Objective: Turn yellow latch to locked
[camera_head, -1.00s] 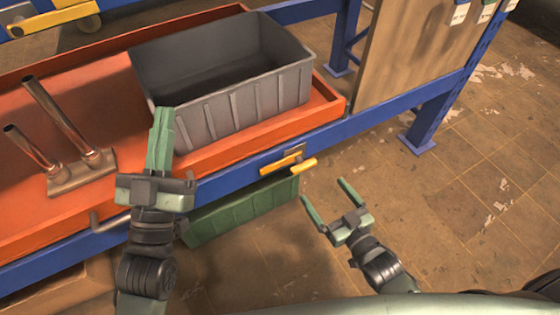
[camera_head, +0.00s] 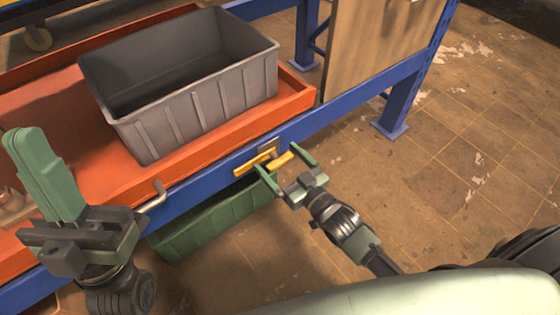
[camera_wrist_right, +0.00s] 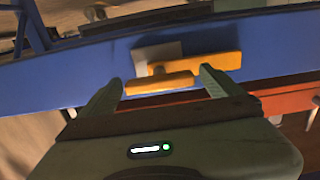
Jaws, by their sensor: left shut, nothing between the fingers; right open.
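The yellow latch (camera_head: 280,161) is mounted on the blue front beam of the shelf, with a grey plate behind it. In the right wrist view the latch (camera_wrist_right: 160,83) shows a handle bar in front of a longer yellow bar. My right gripper (camera_head: 285,168) is open, with one finger on each side of the latch handle. In the right wrist view its fingers (camera_wrist_right: 162,88) stand at the two ends of the handle; I cannot tell whether they touch it. My left gripper (camera_head: 38,150) is shut and empty, at the left over the orange tray.
A grey bin (camera_head: 195,115) stands in the orange tray (camera_head: 225,147) on the blue shelf (camera_head: 195,203). A green bin (camera_head: 215,220) is below the beam. A grey hook-shaped handle (camera_head: 153,196) sticks out left of the latch. The floor at right is clear.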

